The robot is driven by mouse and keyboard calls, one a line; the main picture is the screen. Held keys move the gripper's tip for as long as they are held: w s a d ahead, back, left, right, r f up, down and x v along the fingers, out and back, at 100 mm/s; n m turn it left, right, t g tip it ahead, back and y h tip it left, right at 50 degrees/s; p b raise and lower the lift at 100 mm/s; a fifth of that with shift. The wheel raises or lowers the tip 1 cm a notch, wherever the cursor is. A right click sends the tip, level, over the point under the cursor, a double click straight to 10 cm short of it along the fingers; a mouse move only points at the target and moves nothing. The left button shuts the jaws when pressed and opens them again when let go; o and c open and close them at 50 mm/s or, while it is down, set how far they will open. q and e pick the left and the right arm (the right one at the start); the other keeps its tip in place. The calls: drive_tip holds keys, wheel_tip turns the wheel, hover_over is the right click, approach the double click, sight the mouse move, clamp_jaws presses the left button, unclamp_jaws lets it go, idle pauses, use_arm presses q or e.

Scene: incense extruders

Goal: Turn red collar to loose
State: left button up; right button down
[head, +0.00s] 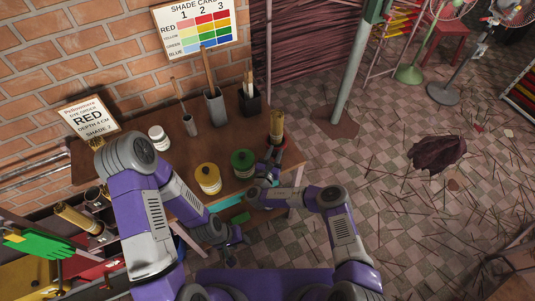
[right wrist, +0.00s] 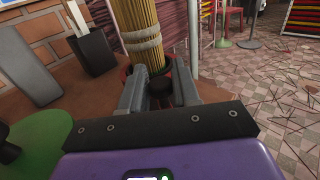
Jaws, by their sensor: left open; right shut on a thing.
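The red collar (head: 285,142) shows as a red rim at the table's right end, mostly hidden by my right gripper (head: 273,158). In the right wrist view a strip of the red collar (right wrist: 125,73) shows around the fingers. My right gripper (right wrist: 161,88) is shut on it, one finger on each side, with a dark round knob between the fingers. The exact contact is hidden. My left gripper (head: 232,250) is open and empty, low in front of the table's front edge.
A green-topped jar (head: 243,160) and a yellow-topped jar (head: 208,175) stand left of the red collar. A tied stick bundle (right wrist: 140,30) rises just behind it.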

drive_tip(key=shift+d, duration=0.1)
idle(0.3)
drive_tip(key=c, duration=1)
unclamp_jaws()
drive_tip(key=shift+w, duration=0.1)
drive_tip(key=shift+o, duration=0.2)
drive_tip(key=shift+s+a, duration=0.2)
drive_tip(key=shift+s, duration=0.1)
drive_tip(key=v, duration=0.7)
drive_tip(key=shift+p, duration=0.4)
